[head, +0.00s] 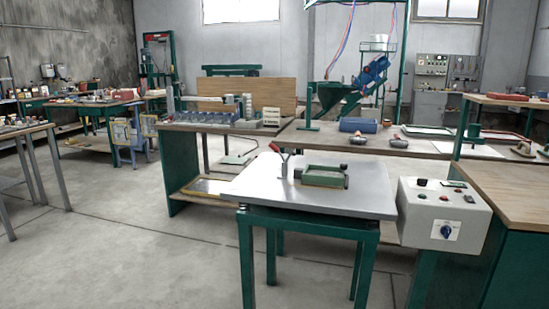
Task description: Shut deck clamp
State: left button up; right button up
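A small clamp (285,166) with a red handle stands on the bare metal top of a green-legged table (370,203) in the middle of the view. Its red handle sticks up and tilts to the left. A green block-like fixture (323,177) with dark parts on it lies on the same top, just right of the clamp. Whether the clamp touches the fixture is too small to tell. Neither of my grippers is in view.
A grey control box (443,214) with a blue knob sits at the table's right edge. A wooden-topped green bench (510,190) stands at the right. Longer workbenches with tools stand behind. The floor (140,240) at front left is clear.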

aim_at(272, 146)
jog(key=i+j, duration=0.6)
jog(key=j, duration=0.15)
jog(key=i+j, duration=0.6)
jog(key=j+u, duration=0.05)
jog(key=j, duration=0.05)
